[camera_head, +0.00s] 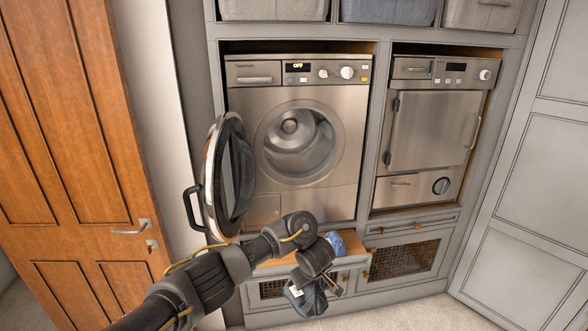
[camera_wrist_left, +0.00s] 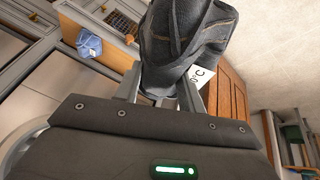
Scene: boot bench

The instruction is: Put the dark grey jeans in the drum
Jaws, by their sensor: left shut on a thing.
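The dark grey jeans (camera_wrist_left: 185,45) hang bunched between the fingers of my left gripper (camera_wrist_left: 160,95), which is shut on them. In the head view the jeans (camera_head: 306,299) hang low in front of the bench, below and right of the washer door. A white tag with print shows beside them in the left wrist view. The washer's drum (camera_head: 297,142) is open, and its round door (camera_head: 230,175) is swung out to the left. The gripper is in front of and below the drum opening. My right gripper is not in view.
A blue folded cloth (camera_head: 336,243) lies on the wooden bench top (camera_head: 352,242) under the washer; it also shows in the left wrist view (camera_wrist_left: 88,43). A second steel appliance (camera_head: 432,130) stands at the right. Mesh-front compartments (camera_head: 403,259) are below. The floor at front right is clear.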

